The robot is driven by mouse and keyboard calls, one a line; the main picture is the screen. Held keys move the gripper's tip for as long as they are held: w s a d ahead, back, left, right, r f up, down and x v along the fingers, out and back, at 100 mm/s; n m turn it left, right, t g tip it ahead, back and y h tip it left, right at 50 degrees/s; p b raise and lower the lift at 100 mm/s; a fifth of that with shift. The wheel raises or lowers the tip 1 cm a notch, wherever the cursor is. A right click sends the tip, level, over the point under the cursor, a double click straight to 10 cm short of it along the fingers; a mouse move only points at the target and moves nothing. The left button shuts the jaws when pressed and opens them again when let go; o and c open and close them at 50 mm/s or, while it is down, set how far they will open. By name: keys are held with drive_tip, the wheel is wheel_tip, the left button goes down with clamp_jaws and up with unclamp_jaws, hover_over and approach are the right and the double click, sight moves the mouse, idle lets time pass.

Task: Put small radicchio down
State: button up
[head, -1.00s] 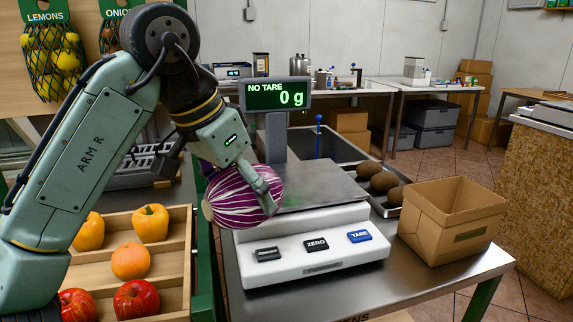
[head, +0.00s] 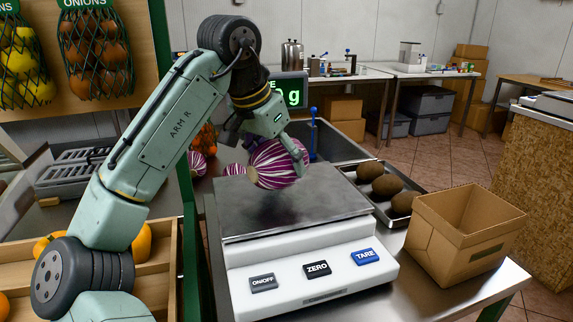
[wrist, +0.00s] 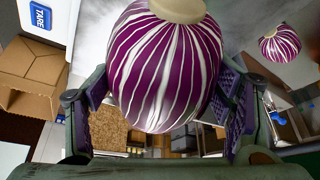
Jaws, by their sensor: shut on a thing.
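My gripper (head: 284,160) is shut on a purple and white striped radicchio (head: 272,170), above the back part of the scale's steel plate (head: 300,208). In the wrist view the radicchio (wrist: 165,70) sits between both finger pads, its pale stem end toward the top of the picture. I cannot tell how small the gap to the plate is. The white scale (head: 300,290) has ON/OFF, ZERO and TARE buttons. Its display (head: 294,96) is mostly hidden behind my arm.
Another striped radicchio (wrist: 280,46) shows in the wrist view. A dark tray of brown round produce (head: 385,185) and an open cardboard box (head: 465,235) stand right of the scale. A wooden crate of peppers (head: 145,245) is at the lower left.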

sight(286, 156)
drive_tip(key=shift+w+d, duration=0.4)
drive_tip(key=shift+w, duration=0.4)
drive_tip(key=shift+w+d+f+p, duration=0.3)
drive_tip(key=shift+w+f+p, duration=0.05)
drive_tip(key=shift+w, duration=0.3)
wheel_tip(286, 156, down, 3)
drive_tip(key=shift+r, duration=0.2)
drive_tip(key=shift+f, duration=0.2)
drive_tip(key=shift+f, duration=0.15)
drive_tip(key=o, duration=1.4)
